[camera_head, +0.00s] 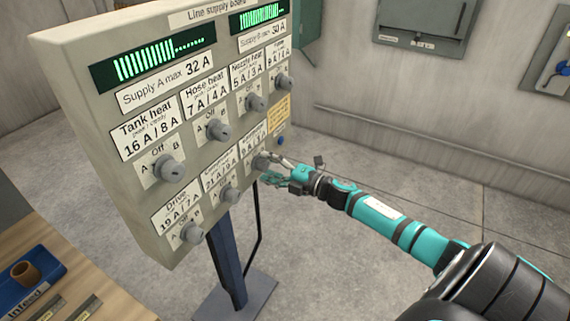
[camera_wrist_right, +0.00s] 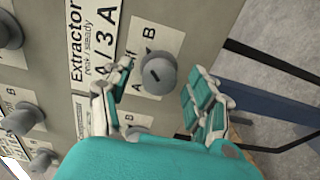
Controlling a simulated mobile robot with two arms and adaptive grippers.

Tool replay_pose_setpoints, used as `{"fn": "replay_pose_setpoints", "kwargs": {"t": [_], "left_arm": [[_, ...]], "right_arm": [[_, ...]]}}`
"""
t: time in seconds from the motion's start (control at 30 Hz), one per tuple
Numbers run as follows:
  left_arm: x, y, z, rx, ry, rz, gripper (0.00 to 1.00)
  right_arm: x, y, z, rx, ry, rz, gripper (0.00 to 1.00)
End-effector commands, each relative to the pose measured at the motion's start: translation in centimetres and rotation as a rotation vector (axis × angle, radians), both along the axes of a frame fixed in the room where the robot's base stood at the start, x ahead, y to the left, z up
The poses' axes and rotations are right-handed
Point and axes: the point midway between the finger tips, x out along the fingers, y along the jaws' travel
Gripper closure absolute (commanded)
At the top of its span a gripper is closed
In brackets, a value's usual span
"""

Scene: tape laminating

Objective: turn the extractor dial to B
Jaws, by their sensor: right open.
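The extractor dial (camera_wrist_right: 158,74) is a round grey knob on a white plate with A, B and Off marks. It sits beside the label reading Extractor (camera_wrist_right: 77,45). In the head view the dial (camera_head: 260,160) is at the right end of the lower row, partly behind my fingers. I cannot tell which letter its mark faces. My right gripper (camera_wrist_right: 160,100) is open, its fingers apart on either side of the dial, with no clear contact. In the head view my right gripper (camera_head: 275,172) reaches the panel from the right. My left gripper is not in view.
The supply board (camera_head: 85,65) stands on a blue post (camera_head: 227,260) and carries several other grey dials, such as the neighbouring compressor dial (camera_head: 229,195). A wooden table (camera_head: 105,290) with a blue tray (camera_head: 40,268) is at lower left. Floor right of the board is clear.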

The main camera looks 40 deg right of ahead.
Motion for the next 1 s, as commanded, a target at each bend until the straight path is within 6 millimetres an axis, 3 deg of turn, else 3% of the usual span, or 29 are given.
{"fn": "replay_pose_setpoints", "kwargs": {"t": [0.5, 0.7, 1.0], "left_arm": [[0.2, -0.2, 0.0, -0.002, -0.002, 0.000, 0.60], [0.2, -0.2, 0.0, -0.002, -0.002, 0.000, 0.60], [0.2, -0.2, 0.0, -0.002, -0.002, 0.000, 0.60]], "right_arm": [[-8.6, -3.3, -0.1, -0.002, 0.006, -0.001, 0.41], [-10.2, -4.0, 0.1, -0.001, 0.003, 0.000, 0.41], [-10.5, -4.2, 0.1, -0.001, 0.002, -0.001, 0.41]]}}
